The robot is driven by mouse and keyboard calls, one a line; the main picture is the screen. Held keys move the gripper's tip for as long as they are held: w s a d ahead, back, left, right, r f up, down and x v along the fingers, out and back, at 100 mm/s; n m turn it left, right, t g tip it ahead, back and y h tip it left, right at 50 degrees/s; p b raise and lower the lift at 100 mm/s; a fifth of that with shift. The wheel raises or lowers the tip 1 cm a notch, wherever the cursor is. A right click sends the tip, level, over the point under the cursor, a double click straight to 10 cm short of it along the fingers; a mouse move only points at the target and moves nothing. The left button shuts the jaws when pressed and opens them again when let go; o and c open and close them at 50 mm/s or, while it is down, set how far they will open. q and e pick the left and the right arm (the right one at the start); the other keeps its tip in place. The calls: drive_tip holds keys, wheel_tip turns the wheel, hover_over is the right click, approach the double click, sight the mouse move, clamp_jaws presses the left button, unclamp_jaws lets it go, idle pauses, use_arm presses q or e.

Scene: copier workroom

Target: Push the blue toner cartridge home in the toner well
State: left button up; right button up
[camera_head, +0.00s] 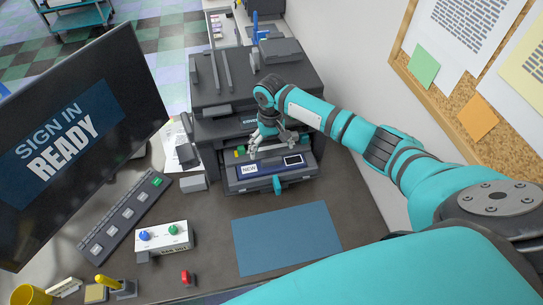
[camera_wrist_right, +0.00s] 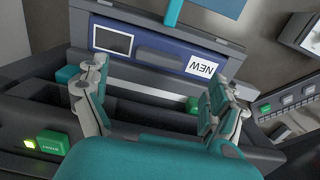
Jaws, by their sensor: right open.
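The blue toner cartridge (camera_head: 270,166) with a white NEW label lies at the copier's open front, in front of the well; it also shows in the right wrist view (camera_wrist_right: 150,52), label upside down. The toner well (camera_wrist_right: 145,98) is a dark slot on the copier side of the cartridge, partly hidden by my fingers. My right gripper (camera_head: 270,146) is open and empty over the well, close behind the cartridge. In the wrist view its fingers (camera_wrist_right: 157,78) are spread wide, with the cartridge beyond the tips. Whether they touch it I cannot tell. My left gripper is not in view.
The copier (camera_head: 250,90) stands against the wall. A teal tab (camera_head: 278,186) sticks out at its front. A blue mat (camera_head: 287,238), a white box with knobs (camera_head: 163,237) and a large monitor (camera_head: 75,140) are on the desk. The copier's green button (camera_wrist_right: 52,143) is near my gripper.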

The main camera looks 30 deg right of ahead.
sight(271, 159)
wheel_tip(271, 159, up, 6)
drive_tip(key=shift+f, duration=0.2)
idle(0.5)
